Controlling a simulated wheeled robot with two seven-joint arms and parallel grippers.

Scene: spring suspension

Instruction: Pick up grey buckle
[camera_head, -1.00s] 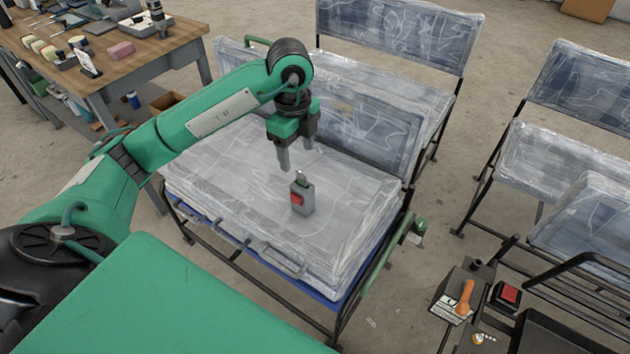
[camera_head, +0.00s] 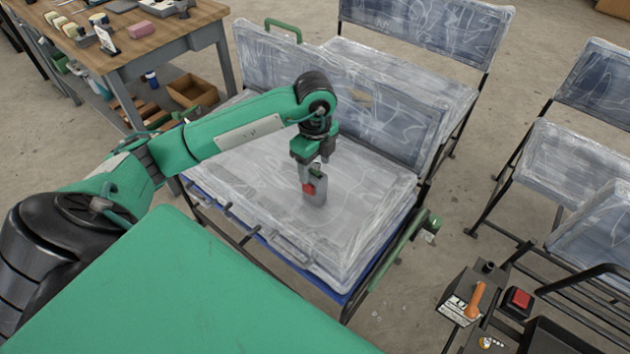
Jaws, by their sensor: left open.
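The grey buckle (camera_head: 317,194), with a red button on its front face, stands upright on the plastic-wrapped seat cushion (camera_head: 260,190). My left gripper (camera_head: 314,176) points down right over the buckle, with its fingers open around or just in front of the buckle's upper part. The exact contact between fingers and buckle is too small to tell. My right gripper is not in view.
A wrapped backrest (camera_head: 385,110) stands just behind the cushion. A wooden workbench (camera_head: 165,38) with tools is at the upper left. More wrapped seats stand at the right. A control box with a red button (camera_head: 519,298) is at the lower right. The cushion around the buckle is clear.

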